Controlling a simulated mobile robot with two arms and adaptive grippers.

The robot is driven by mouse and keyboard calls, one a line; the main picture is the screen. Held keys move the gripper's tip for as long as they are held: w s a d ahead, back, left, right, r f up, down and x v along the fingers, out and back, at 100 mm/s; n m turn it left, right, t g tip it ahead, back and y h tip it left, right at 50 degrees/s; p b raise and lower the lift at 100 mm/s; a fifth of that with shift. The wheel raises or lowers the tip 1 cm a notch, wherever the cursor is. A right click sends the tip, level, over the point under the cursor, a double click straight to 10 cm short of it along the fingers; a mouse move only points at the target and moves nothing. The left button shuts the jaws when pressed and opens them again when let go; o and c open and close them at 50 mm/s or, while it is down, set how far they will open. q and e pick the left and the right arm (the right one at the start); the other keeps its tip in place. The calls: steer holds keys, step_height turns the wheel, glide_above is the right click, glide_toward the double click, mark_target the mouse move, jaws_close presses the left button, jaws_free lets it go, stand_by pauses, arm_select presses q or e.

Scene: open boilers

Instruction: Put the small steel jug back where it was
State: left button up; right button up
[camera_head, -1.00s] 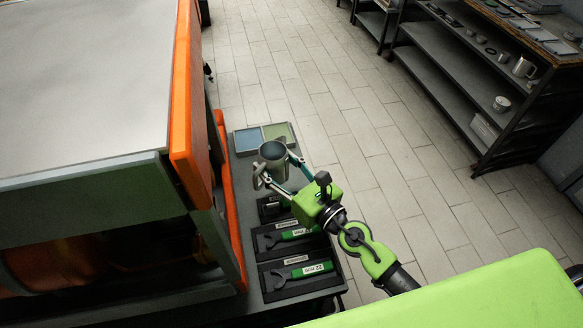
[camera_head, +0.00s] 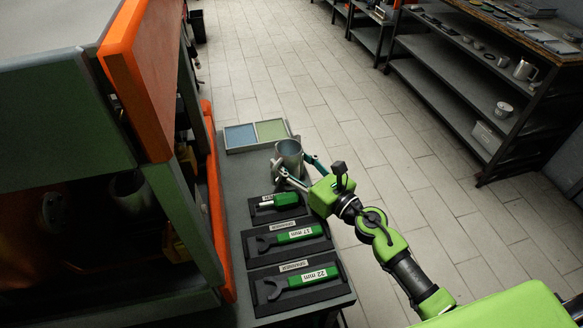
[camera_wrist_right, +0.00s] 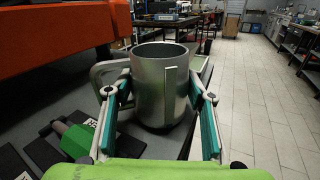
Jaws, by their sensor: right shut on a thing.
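The small steel jug (camera_head: 290,154) is a grey metal cylinder, upright, with an open top and a side handle. My right gripper (camera_head: 293,176) is shut on it, one finger on each side. In the right wrist view the jug (camera_wrist_right: 160,90) stands between the teal finger pads (camera_wrist_right: 158,112), its handle to the left. It is over the grey bench top (camera_head: 240,177); I cannot tell whether its base touches. My left gripper is not in view.
Black trays with green-handled spanners (camera_head: 291,235) lie in front of the jug. A blue and green two-part tray (camera_head: 255,134) lies behind it. The orange-edged boiler (camera_head: 146,90) stands close on the left. A dark shelf rack (camera_head: 460,90) is across the tiled floor.

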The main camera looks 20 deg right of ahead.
steer(key=o, duration=1.3)
steer(key=shift+s+f, duration=0.1)
steer(key=shift+f, duration=0.05)
